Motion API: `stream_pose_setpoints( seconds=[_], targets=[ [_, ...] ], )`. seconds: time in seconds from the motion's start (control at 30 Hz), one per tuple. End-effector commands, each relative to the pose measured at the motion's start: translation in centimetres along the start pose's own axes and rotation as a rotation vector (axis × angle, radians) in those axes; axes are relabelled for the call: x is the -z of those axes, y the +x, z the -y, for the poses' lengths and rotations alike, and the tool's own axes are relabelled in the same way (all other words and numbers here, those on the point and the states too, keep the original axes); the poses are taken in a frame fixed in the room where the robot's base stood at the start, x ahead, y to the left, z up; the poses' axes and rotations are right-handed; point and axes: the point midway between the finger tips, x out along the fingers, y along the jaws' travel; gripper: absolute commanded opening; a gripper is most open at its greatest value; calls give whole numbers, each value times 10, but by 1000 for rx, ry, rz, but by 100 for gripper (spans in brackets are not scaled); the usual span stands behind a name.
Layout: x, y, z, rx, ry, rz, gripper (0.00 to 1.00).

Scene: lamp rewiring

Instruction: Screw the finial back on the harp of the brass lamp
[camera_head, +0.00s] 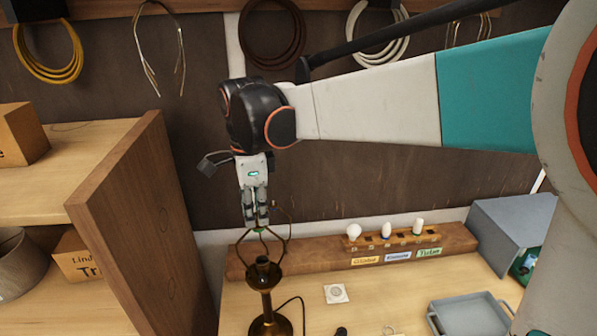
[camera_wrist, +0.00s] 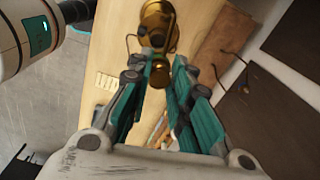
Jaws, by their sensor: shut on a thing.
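The brass lamp (camera_head: 267,300) stands upright on the bench, with its socket (camera_head: 262,268) bare and its wire harp (camera_head: 284,250) rising around it. My gripper (camera_head: 256,222) points down right at the top of the harp. In the wrist view my gripper (camera_wrist: 163,68) has its teal-padded fingers closed on both sides of a small round brass finial (camera_wrist: 160,74). The lamp (camera_wrist: 158,22) shows beyond it, with part of the harp (camera_wrist: 129,44). The fingers hide the finial in the head view. I cannot tell whether its thread meets the harp's top.
A wooden rack with several bulbs (camera_head: 387,231) and labels stands behind the lamp. A grey tray (camera_head: 470,318) is at the front right, with a grey box (camera_head: 510,232) behind it. A tall wooden panel (camera_head: 140,215) stands close on the left. A small white square (camera_head: 336,293) lies on the bench.

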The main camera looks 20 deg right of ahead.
Motion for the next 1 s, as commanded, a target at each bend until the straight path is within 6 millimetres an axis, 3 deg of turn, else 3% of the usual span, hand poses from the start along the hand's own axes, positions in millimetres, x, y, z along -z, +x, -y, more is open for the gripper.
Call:
stream_pose_setpoints(
  seconds=[0.23, 0.27, 0.37, 0.77, 1.0],
  targets=[
    [0, 0, -2, -1, 33, -1, 0],
    [0, 0, -2, -1, 32, -1, 21],
    [0, 0, -2, -1, 32, -1, 42],
    [0, -4, -2, 0, 30, -1, 42],
    [0, -40, -2, 0, 30, -1, 42]
  ],
)
